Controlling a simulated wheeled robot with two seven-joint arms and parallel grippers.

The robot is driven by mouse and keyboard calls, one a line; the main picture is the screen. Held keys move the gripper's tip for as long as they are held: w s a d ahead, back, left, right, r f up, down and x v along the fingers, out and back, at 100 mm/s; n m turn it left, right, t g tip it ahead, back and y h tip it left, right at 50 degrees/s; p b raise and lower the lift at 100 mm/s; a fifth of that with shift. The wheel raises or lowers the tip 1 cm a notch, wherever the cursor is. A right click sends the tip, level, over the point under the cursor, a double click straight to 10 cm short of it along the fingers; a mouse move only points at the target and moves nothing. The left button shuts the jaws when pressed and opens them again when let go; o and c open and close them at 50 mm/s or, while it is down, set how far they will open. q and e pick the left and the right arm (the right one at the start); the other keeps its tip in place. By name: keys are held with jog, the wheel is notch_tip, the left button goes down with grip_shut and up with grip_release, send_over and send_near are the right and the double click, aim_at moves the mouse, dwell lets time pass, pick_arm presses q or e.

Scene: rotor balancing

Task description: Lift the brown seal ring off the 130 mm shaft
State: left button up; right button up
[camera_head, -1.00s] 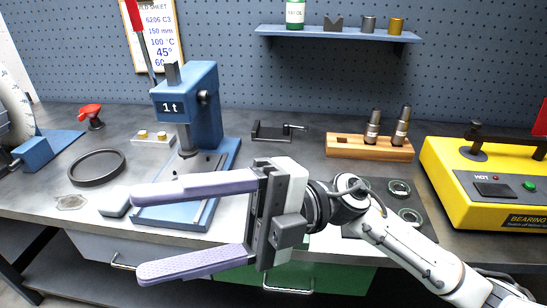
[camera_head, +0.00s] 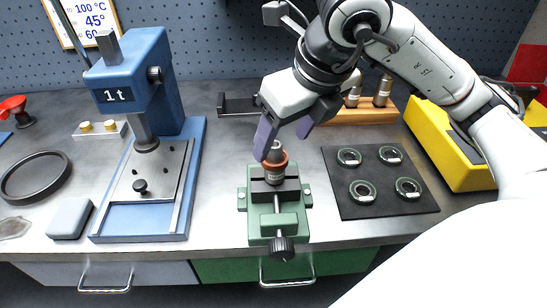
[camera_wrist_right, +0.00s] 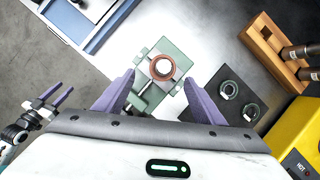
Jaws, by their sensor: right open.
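The brown seal ring (camera_head: 286,162) sits around the upper part of the grey shaft (camera_head: 276,146), which stands upright in a green vise (camera_head: 256,226). In the right wrist view the brown ring (camera_wrist_right: 162,78) is seen from above around the pale shaft end. My right gripper (camera_head: 281,148) is open, its purple fingers pointing down over the shaft top. My left gripper (camera_wrist_right: 56,95) shows at the left edge of the wrist view, open and empty.
A blue press (camera_head: 135,85) stands left of the vise. A dark mat (camera_head: 372,205) with several bearings lies to the right. Behind are a wooden block (camera_head: 345,117) with shafts and a yellow heater (camera_head: 440,150).

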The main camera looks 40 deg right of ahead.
aim_at(279, 150)
jog(key=x, duration=0.5)
jog(key=shift+w+d+f, duration=0.15)
jog(key=shift+d+f, duration=0.15)
jog(key=shift+f, duration=0.05)
jog(key=shift+c, duration=0.4)
jog(key=c, duration=1)
